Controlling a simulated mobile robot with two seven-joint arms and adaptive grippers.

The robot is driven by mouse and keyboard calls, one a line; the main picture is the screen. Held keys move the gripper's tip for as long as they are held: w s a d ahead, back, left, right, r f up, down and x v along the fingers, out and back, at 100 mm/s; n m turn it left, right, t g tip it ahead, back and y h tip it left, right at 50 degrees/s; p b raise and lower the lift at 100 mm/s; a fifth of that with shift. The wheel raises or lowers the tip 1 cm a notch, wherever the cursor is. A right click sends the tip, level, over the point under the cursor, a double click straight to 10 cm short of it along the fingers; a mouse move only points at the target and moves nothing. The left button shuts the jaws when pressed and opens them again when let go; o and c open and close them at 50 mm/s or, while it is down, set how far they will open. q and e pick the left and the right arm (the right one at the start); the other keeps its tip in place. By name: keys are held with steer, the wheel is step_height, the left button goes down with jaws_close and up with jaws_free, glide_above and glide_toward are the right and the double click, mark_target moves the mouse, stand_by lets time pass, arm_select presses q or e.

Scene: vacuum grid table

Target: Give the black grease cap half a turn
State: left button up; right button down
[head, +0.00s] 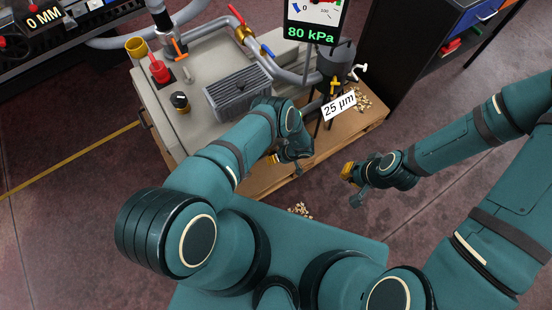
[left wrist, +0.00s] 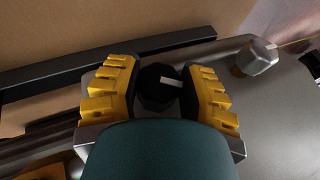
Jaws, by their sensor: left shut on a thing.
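The black grease cap (left wrist: 158,86) shows in the left wrist view between the yellow-padded fingers of my left gripper (left wrist: 166,92). A white stripe on its top points to the right. The fingers are shut on it, one on each side. In the head view my left gripper (head: 277,157) is low at the front side of the machine, and my own arm hides the cap there. My right gripper (head: 347,172) hangs over the floor to the right, away from the machine. Its yellow fingers are too small to tell whether they are open.
A grey metal knob (left wrist: 257,57) stands right of the cap. The machine (head: 205,130) carries a ribbed motor block (head: 237,91), a red handle (head: 159,70) and a black knob (head: 180,101). A gauge (head: 313,25) reads 80 kPa. Wood chips (head: 300,211) lie on the floor.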

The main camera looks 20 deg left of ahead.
stand_by(0.4)
arm_select(q)
steer(key=o, duration=1.2)
steer(key=v, duration=1.2)
